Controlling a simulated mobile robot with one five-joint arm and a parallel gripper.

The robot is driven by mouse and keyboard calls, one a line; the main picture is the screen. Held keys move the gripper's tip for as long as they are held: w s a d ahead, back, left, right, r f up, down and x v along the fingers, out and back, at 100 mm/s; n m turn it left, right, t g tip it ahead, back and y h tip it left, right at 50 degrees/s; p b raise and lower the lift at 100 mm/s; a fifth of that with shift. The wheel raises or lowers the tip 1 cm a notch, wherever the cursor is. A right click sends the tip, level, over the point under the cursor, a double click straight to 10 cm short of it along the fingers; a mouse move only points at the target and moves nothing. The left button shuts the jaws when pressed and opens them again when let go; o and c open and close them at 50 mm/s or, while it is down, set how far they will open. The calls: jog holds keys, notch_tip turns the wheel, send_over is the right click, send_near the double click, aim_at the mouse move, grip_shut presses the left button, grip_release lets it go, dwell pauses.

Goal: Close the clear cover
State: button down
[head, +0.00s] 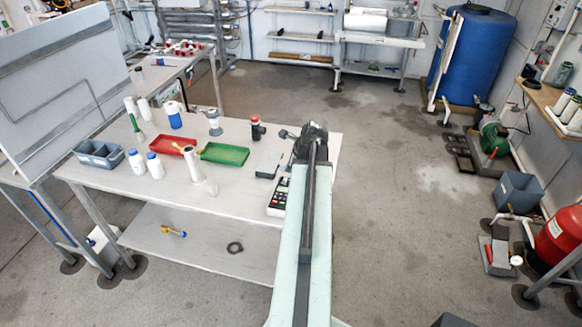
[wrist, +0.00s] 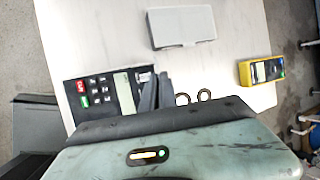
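I cannot make out a clear cover for certain in either view. A flat pale grey box (head: 268,163) lies on the white bench; its smooth, lid-like top shows in the wrist view (wrist: 181,27). A black and white keypad device (head: 277,202) with a small display lies nearer the bench's front edge; it also shows in the wrist view (wrist: 100,92). My gripper (head: 311,143) is over the right end of the bench. Its dark fingers (wrist: 155,91) show beside the keypad device, close together, apart from the box. Nothing is seen held; the gap is unclear.
A red tray (head: 172,145), a green tray (head: 224,154), several bottles and a grey bin (head: 98,155) stand on the bench. A yellow meter (wrist: 262,70) lies near the bench edge in the wrist view.

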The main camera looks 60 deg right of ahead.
jog(key=shift+s+a+f+t+h+b, duration=0.2)
jog(key=shift+a+t+h+b, duration=0.15)
jog(key=shift+h+b, duration=0.25)
